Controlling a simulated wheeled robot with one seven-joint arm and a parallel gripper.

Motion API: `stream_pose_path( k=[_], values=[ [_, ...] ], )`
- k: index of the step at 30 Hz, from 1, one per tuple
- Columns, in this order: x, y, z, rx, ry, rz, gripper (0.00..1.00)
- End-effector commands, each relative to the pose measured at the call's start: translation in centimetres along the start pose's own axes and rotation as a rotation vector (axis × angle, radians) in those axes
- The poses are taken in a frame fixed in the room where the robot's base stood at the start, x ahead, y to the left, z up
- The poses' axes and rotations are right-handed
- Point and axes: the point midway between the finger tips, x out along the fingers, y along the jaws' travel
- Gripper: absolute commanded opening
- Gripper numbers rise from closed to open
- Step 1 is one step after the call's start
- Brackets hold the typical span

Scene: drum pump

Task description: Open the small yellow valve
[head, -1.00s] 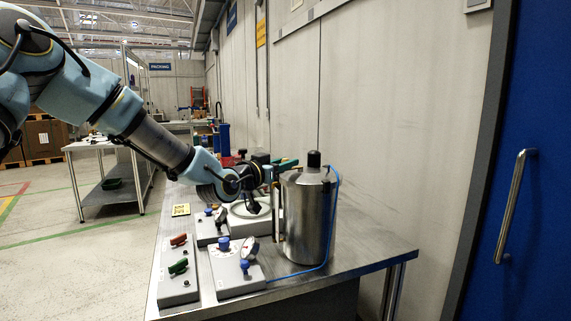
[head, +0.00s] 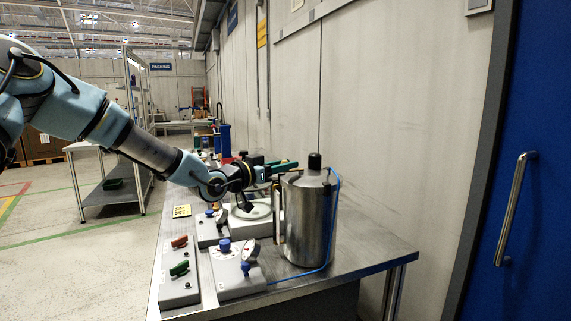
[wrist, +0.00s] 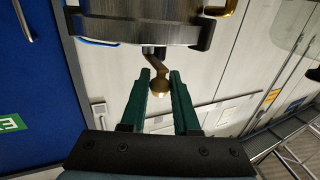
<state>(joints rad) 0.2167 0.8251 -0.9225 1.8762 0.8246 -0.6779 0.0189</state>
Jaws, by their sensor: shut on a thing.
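The stem runs up to the dark-rimmed metal body at the top of the picture. My gripper (wrist: 160,88) is shut on the knob. In the head view my gripper (head: 286,167) points right at the near upper left of the steel drum (head: 308,218). The knob cannot be made out there.
The steel drum stands on a metal table (head: 365,250) with a blue hose at its right. A wall is behind; the table's right side is clear.

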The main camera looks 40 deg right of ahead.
Motion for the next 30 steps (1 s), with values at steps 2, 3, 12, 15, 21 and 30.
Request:
stream_pose_path(
  k=[2,3,12,15,21,30],
  values=[
    [0.03,-0.06,-0.16,0.001,0.001,0.01,0.0],
    [0.03,-0.07,-0.14,0.002,0.001,0.013,0.0],
    [0.03,-0.09,-0.11,0.002,0.002,0.014,0.3],
    [0.02,-0.1,-0.1,0.002,0.002,0.013,0.42],
    [0.01,-0.09,-0.05,0.002,0.001,0.013,0.59],
    [-0.6,-0.14,0.07,0.002,0.0,0.013,0.59]
  ],
)
